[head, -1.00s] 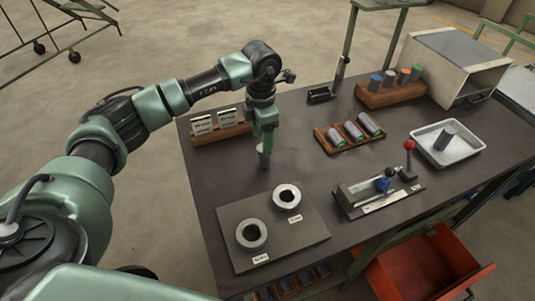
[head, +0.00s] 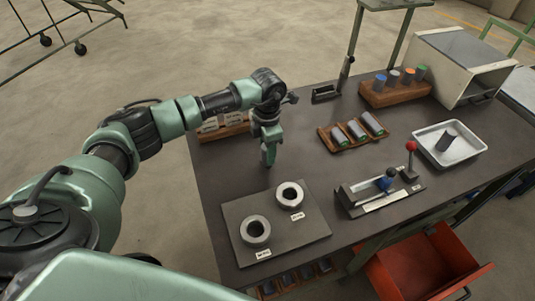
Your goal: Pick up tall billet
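My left gripper (head: 267,155) points down over the dark table, behind the plate with two rings. It is seen edge-on, so its finger gap is hidden, and no billet shows clearly in it. Several billets with coloured tops (head: 394,77) stand in a wooden rack at the back right. Three grey billets with green ends (head: 357,130) lie in a wooden tray mid-table. A single dark billet (head: 445,141) leans in the white tray (head: 424,136). I cannot tell which billet is the tall one. My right gripper is out of view.
The dark plate (head: 294,228) carries two metal rings (head: 255,230) near the front. A fixture with a red-knobbed lever (head: 411,147) stands to the right. A small card rack (head: 233,130) is behind my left arm. A furnace box (head: 458,64) stands back right; a red drawer (head: 425,268) is open below.

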